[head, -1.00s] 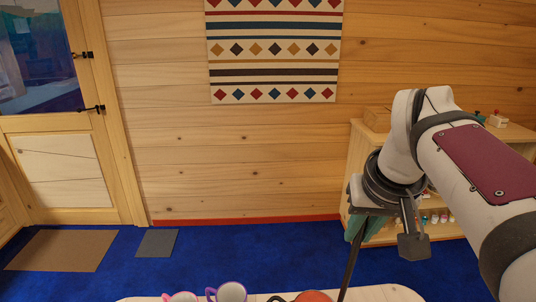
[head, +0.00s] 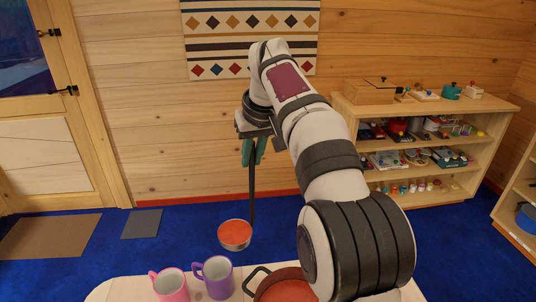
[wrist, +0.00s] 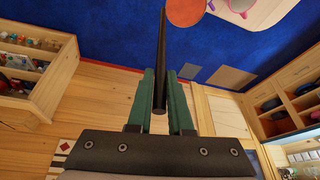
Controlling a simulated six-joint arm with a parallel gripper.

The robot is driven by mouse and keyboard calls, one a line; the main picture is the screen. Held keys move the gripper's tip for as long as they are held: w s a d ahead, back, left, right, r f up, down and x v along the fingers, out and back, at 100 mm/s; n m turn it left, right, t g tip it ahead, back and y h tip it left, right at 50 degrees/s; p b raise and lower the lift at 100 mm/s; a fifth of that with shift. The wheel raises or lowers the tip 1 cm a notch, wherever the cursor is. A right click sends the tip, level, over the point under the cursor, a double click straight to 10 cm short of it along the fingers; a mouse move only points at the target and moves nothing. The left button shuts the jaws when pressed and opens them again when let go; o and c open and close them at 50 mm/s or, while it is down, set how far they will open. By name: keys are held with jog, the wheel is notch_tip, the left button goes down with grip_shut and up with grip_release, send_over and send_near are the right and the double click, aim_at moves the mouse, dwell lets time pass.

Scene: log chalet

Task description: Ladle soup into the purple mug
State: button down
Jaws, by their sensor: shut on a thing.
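My gripper (head: 254,150) has green fingers shut on the black handle of the ladle (head: 252,195), which hangs down almost upright. The ladle's round bowl holds orange-red soup (head: 234,231) and is in the air, just above and right of the purple mug (head: 219,285) in the head view. The purple mug stands upright on the table, its handle to the left; no soup shows in its visible pale inside. The pot (head: 286,288) of orange-red soup is right of it, partly hidden by my arm. In the wrist view, the fingers (wrist: 161,85) grip the handle and the soup (wrist: 185,11) shows at the top.
A pink mug (head: 171,287) stands close left of the purple mug. The light wooden table (head: 110,292) has a rounded edge. A wooden shelf (head: 425,150) with jars and boxes stands at the back right. Blue floor (head: 185,235) lies beyond the table.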

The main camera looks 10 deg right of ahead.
jog(key=shift+w+a+f, duration=0.1)
jog(key=shift+w+a, duration=0.1)
jog(key=shift+a, duration=0.15)
jog(key=s+a+f+n+t+h, duration=0.1)
jog(key=s+a+f+t+h, duration=0.2)
jog(key=a, duration=0.8)
jog(key=s+a+f+n+t+h, duration=0.2)
jog(key=s+a+f+h, duration=0.4)
jog(key=a, duration=0.5)
notch_tip(320, 180, down, 3)
jog(key=shift+s+f+t+h, duration=0.25)
jog(key=shift+t+h, duration=0.35)
jog(key=shift+h, duration=0.4)
dwell(1.8)
jog(key=shift+r, duration=0.1)
